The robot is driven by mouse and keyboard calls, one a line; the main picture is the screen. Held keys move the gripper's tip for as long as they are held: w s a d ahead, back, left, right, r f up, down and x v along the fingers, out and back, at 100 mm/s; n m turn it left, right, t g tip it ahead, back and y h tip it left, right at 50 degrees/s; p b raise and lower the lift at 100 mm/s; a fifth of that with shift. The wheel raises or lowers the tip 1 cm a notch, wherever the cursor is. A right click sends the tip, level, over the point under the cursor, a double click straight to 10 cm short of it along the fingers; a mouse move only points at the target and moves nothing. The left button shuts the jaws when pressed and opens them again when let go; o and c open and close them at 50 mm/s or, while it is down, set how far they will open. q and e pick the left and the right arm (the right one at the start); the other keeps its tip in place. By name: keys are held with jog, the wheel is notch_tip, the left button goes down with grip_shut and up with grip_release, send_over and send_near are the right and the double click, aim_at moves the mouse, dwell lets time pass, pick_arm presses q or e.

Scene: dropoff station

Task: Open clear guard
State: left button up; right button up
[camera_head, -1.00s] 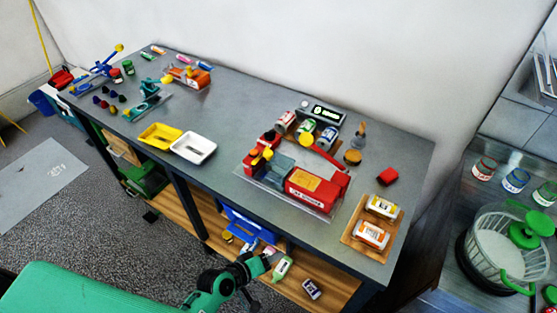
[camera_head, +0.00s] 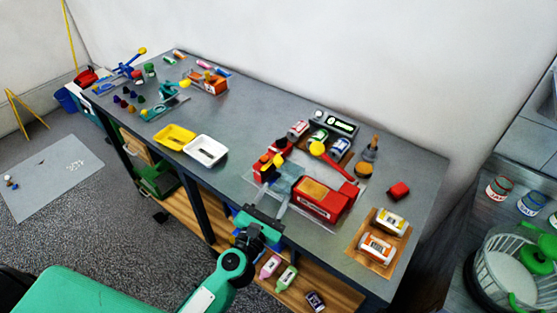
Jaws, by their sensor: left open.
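A red machine (camera_head: 322,199) with a yellow knob and a red lever stands on a pale plate on the grey workbench. A bluish see-through piece, which looks like the clear guard (camera_head: 287,174), sits at the machine's left part. My left gripper (camera_head: 279,192) reaches up from the bench's front edge. Its two grey fingers are apart, just in front of the guard and partly over it in the picture. I cannot tell whether they touch it. My right gripper is not in view.
A white tray (camera_head: 205,150) and a yellow tray (camera_head: 174,137) lie left of the machine. A wooden board (camera_head: 371,262) with two bottles lies to the right, near a red block (camera_head: 399,190). Bottles lie on the shelf below.

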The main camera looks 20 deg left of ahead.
aim_at(277, 163)
pick_arm(q)
jog(key=w+a+n+y, duration=0.1)
jog(key=w+n, duration=0.1)
jog(key=w, duration=0.2)
jog(key=w+a+f+n+y+p, duration=0.1)
jog(key=w+n, duration=0.1)
jog(key=w, duration=0.3)
jog(key=w+a+n+g+y+p, duration=0.1)
jog(key=w+n, duration=0.1)
jog(key=w, duration=0.2)
jog(key=shift+w+f+n, duration=0.3)
jog(key=shift+w+n, duration=0.05)
jog(key=shift+n, duration=0.05)
jog(key=shift+w, duration=0.7)
grip_shut()
